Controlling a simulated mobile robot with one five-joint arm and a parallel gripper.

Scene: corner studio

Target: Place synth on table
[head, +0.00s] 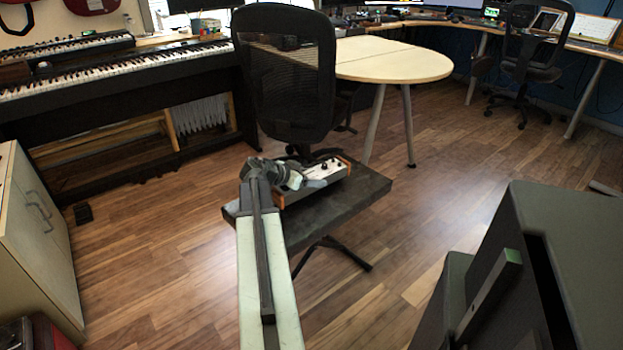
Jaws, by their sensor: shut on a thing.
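The synth (335,170) is a small box with a pale control panel, dark knobs and orange-brown wooden sides. It is at the top of a black padded bench (352,200); I cannot tell if it rests there or is just clear of it. My gripper (304,181) is shut on the synth at its left part, and my wrist hides some of it. A light wooden table (395,62) with a rounded end and grey legs stands farther back, behind the bench, and its visible top is bare.
A black mesh office chair (287,75) stands between the bench and the table's left part. A digital piano (110,75) is at the left, a cream cabinet (35,235) at the near left. Large dark equipment (570,260) fills the near right. The floor right of the bench is clear.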

